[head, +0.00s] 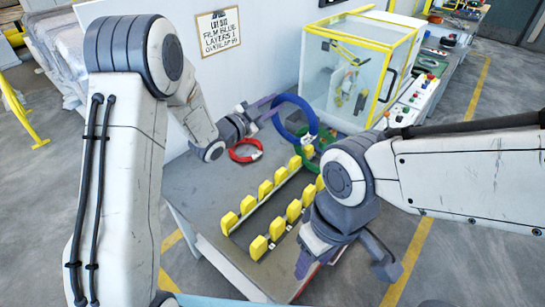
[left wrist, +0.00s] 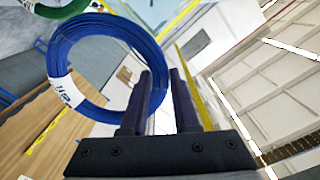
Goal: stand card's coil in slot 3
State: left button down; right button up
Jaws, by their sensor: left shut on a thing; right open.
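My right gripper (head: 343,258) is open over the near right end of the table, partly hiding the near row.
A red coil (head: 233,155) lies flat on the table left of the rack. A green coil (head: 326,134) is behind the rack's far end, partly hidden. A glass cabinet with yellow edges (head: 355,75) stands behind. The table's left part (head: 195,190) is bare.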

pick_arm(q)
notch_tip(320, 180, down, 17)
jog(key=b, duration=1.6)
jog(key=shift+f, duration=0.2)
jog(key=shift+a+b, duration=0.1)
jog(key=shift+b, duration=0.2)
notch_tip(320, 180, down, 9)
jog(key=b, duration=0.8)
jog(key=shift+f+b, duration=0.65)
jog(key=shift+b, duration=0.3)
jog(key=c, duration=0.6)
grip_release()
jog(key=shift+a+f, duration=0.1)
